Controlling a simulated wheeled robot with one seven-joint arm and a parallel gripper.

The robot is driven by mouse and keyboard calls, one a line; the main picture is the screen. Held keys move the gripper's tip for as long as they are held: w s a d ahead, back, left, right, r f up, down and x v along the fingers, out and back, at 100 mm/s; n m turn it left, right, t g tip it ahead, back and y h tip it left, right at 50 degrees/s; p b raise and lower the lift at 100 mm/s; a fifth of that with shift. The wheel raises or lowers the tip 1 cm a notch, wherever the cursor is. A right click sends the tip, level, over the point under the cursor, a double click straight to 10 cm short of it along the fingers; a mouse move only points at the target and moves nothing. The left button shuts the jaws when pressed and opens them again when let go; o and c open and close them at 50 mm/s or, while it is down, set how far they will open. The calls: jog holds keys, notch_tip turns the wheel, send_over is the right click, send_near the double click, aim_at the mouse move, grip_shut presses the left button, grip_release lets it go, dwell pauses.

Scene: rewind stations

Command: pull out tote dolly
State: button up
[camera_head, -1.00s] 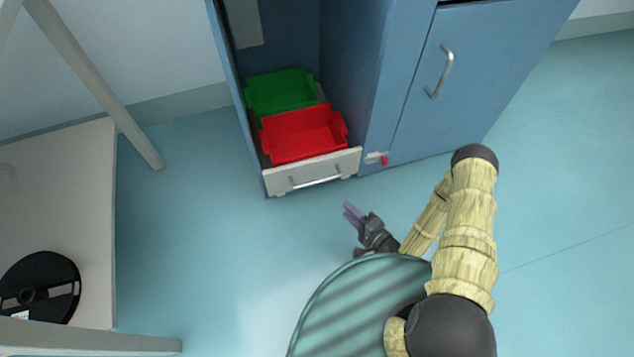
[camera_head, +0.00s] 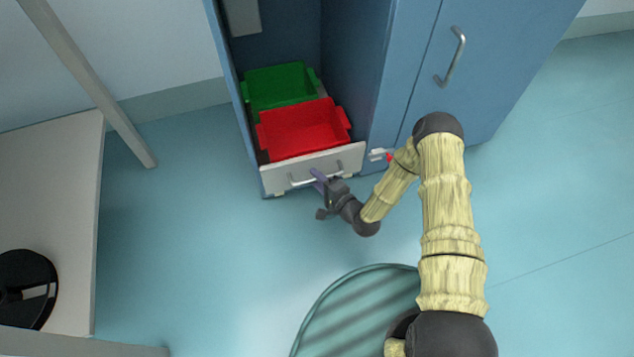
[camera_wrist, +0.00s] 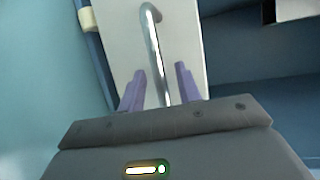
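The tote dolly (camera_head: 345,160) is a low platform with a pale front panel and a metal bar handle (camera_head: 298,182). It stands inside the open bay of a blue cabinet. A red tote (camera_head: 303,130) sits at its front and a green tote (camera_head: 278,86) behind. My gripper (camera_head: 318,178) is at the right part of the handle. In the wrist view my gripper (camera_wrist: 160,85) has its two purple fingers apart, one on each side of the handle bar (camera_wrist: 157,50), with gaps showing between bar and fingers.
A red-tipped latch (camera_head: 380,155) sits on the cabinet post right of the dolly. A closed blue door (camera_head: 480,70) is farther right. A pale table (camera_head: 60,190) with a black reel (camera_head: 25,290) stands at left. The floor (camera_head: 220,260) before the dolly is clear.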

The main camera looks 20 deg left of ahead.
jog(key=shift+w+a, duration=0.1)
jog(key=shift+a, duration=0.1)
grip_shut()
jog(key=shift+d, duration=0.1)
